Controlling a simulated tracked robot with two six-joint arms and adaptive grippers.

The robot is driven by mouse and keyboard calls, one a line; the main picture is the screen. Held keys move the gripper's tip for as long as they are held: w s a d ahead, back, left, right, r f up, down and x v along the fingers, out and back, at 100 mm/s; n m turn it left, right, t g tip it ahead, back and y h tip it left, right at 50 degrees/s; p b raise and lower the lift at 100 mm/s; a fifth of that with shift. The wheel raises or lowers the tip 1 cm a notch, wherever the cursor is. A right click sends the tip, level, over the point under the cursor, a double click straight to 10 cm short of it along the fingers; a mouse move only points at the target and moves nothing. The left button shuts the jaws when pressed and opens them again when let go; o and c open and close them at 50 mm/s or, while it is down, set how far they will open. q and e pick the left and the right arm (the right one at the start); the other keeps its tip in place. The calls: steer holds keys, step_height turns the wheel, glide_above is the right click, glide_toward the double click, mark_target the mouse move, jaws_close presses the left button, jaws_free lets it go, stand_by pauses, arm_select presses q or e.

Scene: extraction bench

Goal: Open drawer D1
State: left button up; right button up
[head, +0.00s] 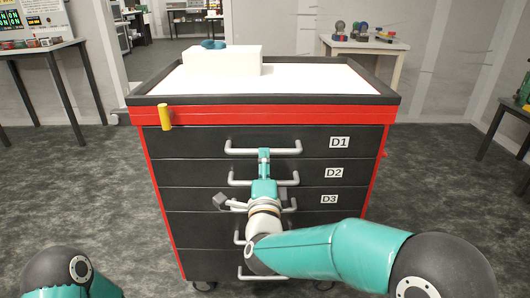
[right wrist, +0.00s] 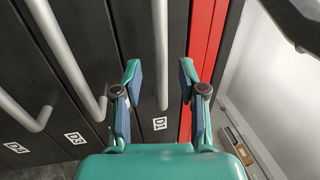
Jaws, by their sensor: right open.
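Drawer D1 (head: 190,141) is the top dark drawer of the cabinet, under the red band, with a white D1 label (head: 339,142); it looks shut. Its pale bar handle (head: 240,151) runs across the front. My right gripper (head: 264,153) is open at the middle of this handle. In the right wrist view the D1 handle (right wrist: 160,50) lies between the two open fingers of the gripper (right wrist: 159,82), apart from both. How deep the bar sits between them is hard to tell. My left gripper is out of view; only part of that arm shows at bottom left.
Drawers D2 (head: 190,172) and D3 (head: 190,199), with similar handles, lie below D1 and look shut. A yellow handle (head: 165,117) sticks out at the upper left front. A white box (head: 222,66) stands on the cabinet top (head: 320,82). Floor is clear on both sides.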

steer(key=shift+w+r, duration=0.2)
steer(key=shift+w, duration=0.85)
steer(key=shift+w+r, duration=0.2)
steer(key=shift+w, duration=0.8)
jaws_close()
steer(key=shift+f, duration=0.1)
